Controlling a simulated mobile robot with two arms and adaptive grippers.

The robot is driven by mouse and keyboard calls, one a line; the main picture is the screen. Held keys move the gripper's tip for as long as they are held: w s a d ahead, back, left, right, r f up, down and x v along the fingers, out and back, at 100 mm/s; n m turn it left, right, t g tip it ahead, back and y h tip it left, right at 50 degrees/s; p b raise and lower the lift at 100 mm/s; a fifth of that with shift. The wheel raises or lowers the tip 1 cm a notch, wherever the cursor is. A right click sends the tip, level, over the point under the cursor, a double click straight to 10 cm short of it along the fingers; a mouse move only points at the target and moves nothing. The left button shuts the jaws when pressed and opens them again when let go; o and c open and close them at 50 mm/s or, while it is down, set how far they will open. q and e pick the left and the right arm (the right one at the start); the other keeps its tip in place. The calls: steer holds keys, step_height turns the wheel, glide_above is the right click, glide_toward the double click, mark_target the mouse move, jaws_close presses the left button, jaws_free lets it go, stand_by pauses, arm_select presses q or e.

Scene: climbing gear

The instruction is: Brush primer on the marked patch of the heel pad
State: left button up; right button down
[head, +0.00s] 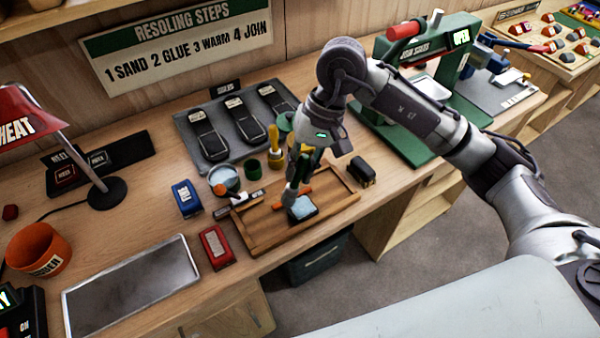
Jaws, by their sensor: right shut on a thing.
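My right gripper (293,188) reaches down over a shallow wooden tray (258,244) on the bench. Its fingers are shut on what looks like an orange-handled brush (277,205), whose handle shows at both sides of the fingers. The brush's tip is hidden. Just below the fingertips is the dark heel pad (303,208) with a light blue top, in the tray. I cannot tell whether brush and pad touch. An open jar (223,179) with pale blue contents stands behind the tray at left. My left gripper is out of view.
Blue (187,198) and red (216,247) blocks and a metal plate (130,286) lie left. Soles lie on a grey mat (184,119). A green press (400,141) stands right.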

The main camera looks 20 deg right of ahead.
mark_target(300, 159)
steer(key=shift+v, duration=0.9)
steer(key=shift+s+a+r+p, duration=0.1)
steer(key=shift+a+r+p, duration=0.15)
steer(key=shift+r, duration=0.35)
steer(key=shift+a+r+p, duration=0.15)
steer(key=shift+r+p, duration=0.15)
steer(key=shift+r, duration=0.25)
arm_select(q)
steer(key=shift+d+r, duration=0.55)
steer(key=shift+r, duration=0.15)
arm_select(e)
steer(key=shift+d+r, duration=0.15)
steer(key=shift+r, duration=0.1)
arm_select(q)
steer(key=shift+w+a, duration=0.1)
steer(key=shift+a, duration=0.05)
